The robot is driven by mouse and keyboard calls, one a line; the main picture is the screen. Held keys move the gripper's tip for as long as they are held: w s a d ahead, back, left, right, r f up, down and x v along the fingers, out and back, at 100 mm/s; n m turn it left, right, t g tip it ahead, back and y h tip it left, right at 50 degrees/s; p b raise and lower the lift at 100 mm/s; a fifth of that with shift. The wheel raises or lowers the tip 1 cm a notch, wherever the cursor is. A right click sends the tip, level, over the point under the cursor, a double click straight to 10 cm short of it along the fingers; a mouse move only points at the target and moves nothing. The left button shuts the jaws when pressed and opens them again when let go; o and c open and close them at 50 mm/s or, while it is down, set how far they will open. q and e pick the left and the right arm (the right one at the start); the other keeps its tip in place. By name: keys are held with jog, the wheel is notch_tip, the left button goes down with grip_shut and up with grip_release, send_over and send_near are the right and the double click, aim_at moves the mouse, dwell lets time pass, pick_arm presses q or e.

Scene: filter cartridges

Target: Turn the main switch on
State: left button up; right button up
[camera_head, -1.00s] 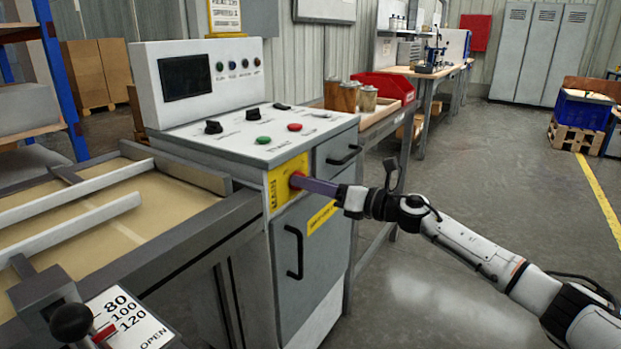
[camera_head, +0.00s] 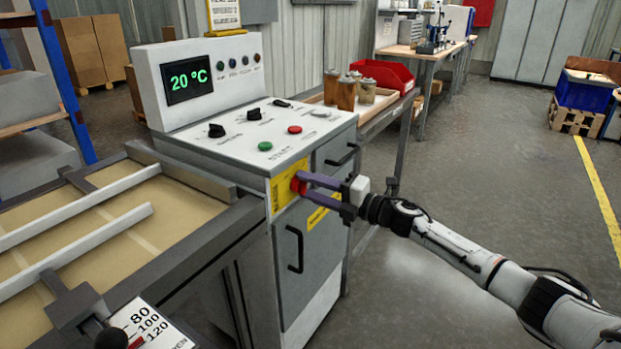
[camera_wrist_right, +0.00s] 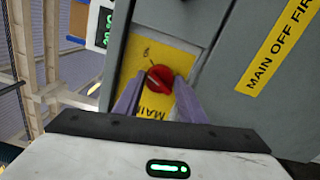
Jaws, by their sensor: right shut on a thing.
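The main switch (camera_head: 297,185) is a red rotary knob on a yellow plate (camera_head: 283,196) on the front of the grey control cabinet. My right gripper (camera_head: 303,184) reaches it from the right, its two purple fingers shut on the knob. The display (camera_head: 187,79) on the console is lit and reads 20 °C in green. My left gripper is not in view.
The console top carries black knobs, a green button (camera_head: 265,146) and a red button (camera_head: 295,130). A cabinet door handle (camera_head: 296,249) is below the switch. A framed bed with a lever (camera_head: 108,336) lies at left. Open floor (camera_head: 460,190) is at right.

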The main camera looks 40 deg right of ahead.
jog(key=shift+r+m+p, duration=0.1)
jog(key=shift+m+p, duration=0.4)
jog(key=shift+m, duration=0.3)
jog(key=m+p, duration=0.1)
jog(key=m, duration=0.1)
jog(key=shift+m+p, duration=0.3)
jog(key=shift+m, duration=0.1)
jog(key=shift+f, duration=0.2)
jog(key=o, duration=1)
jog(key=shift+o, duration=0.2)
jog(key=shift+s, duration=0.1)
